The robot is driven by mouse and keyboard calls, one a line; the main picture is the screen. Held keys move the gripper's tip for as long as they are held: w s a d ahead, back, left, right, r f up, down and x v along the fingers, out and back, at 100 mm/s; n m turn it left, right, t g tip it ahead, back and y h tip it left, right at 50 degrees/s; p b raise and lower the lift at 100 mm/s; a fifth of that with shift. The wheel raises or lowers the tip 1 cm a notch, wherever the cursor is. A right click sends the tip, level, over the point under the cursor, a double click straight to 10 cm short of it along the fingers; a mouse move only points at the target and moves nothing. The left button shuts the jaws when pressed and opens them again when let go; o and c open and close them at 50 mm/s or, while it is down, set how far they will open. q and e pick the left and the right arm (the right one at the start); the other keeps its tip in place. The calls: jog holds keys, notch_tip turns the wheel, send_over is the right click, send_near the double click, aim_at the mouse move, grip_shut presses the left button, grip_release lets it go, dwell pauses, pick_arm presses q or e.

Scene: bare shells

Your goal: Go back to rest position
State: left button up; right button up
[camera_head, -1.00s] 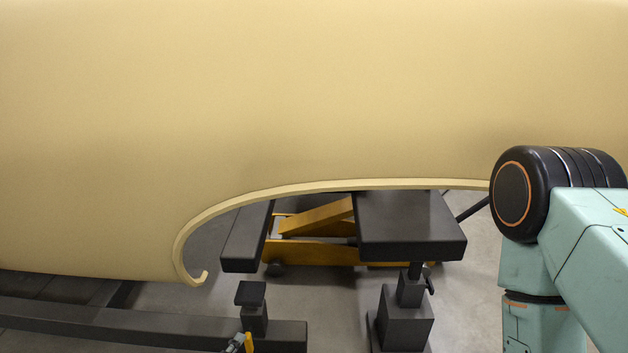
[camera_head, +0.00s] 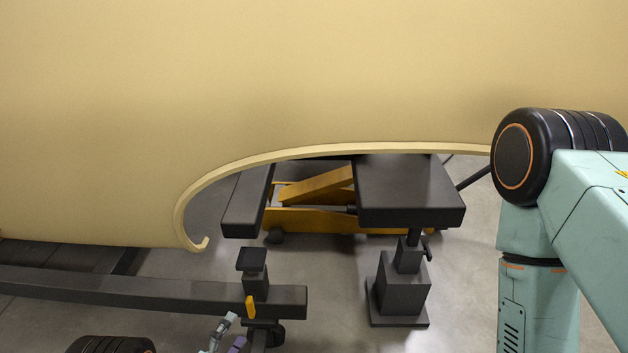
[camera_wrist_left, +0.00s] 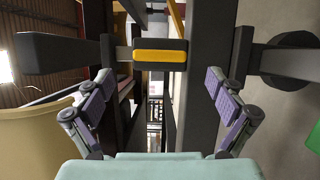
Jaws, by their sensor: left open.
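My left gripper (camera_head: 230,335) shows at the bottom edge of the head view, with a pale finger and a purple pad. It is just below and left of a small yellow piece (camera_head: 250,307) on a dark stand. In the left wrist view my left gripper (camera_wrist_left: 160,80) has its two purple-padded fingers spread wide with nothing between them. The yellow piece (camera_wrist_left: 160,55) lies ahead between the fingers and looks apart from them. My right arm stands at the right of the head view; its gripper is outside the frame.
A large cream shell (camera_head: 300,80) fills the upper head view, its curved lip hanging over dark supports (camera_head: 410,195). A dark beam (camera_head: 150,290) crosses the lower left. A yellow lift (camera_head: 320,190) stands underneath. Grey floor (camera_head: 330,320) is clear between the beam and the right post.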

aim_at(249, 312)
pick_arm(q)
jog(key=shift+x, duration=3.4)
jog(key=shift+r+m+g+y, duration=0.1)
jog(key=shift+m+g+y, duration=0.5)
jog(key=shift+m, duration=1.2)
jog(key=m+g+y, duration=0.1)
jog(key=m, duration=0.2)
jog(key=m+y, duration=0.2)
jog(key=m, duration=0.2)
jog(key=shift+g+p, duration=0.35)
jog(key=shift+g, duration=0.05)
jog(key=shift+m+y, duration=0.7)
jog(key=shift+m, duration=0.1)
